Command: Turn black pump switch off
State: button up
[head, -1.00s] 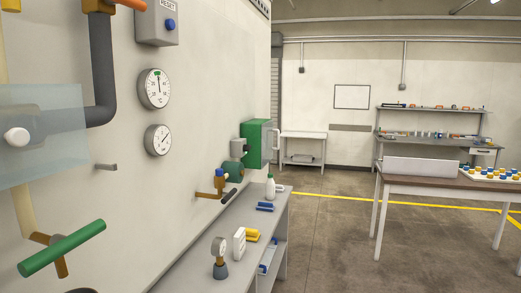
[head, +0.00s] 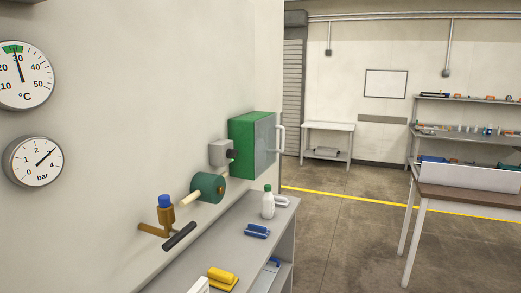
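A small grey box (head: 218,150) is fixed to the left wall, with a dark round knob (head: 232,154) on its right side. It looks like the black pump switch; its setting is too small to read. A teal pump-like cylinder (head: 208,187) with a cream pipe sits just below it. A green cabinet (head: 243,140) with a grey door and a pale handle is on the wall directly behind and right of the box. My gripper is not in view.
A brass valve (head: 166,214) with a black lever and blue cap juts from the wall. Below, a grey shelf (head: 225,240) holds a white bottle (head: 268,203) and blue and yellow items. A brown-topped table (head: 470,197) stands right. Floor between is clear.

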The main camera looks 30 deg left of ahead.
aim_at(231, 154)
jog(key=u, duration=0.3)
jog(key=i, duration=1.45)
jog(key=u, duration=1.7)
jog(key=i, duration=0.85)
jog(key=u, duration=0.75)
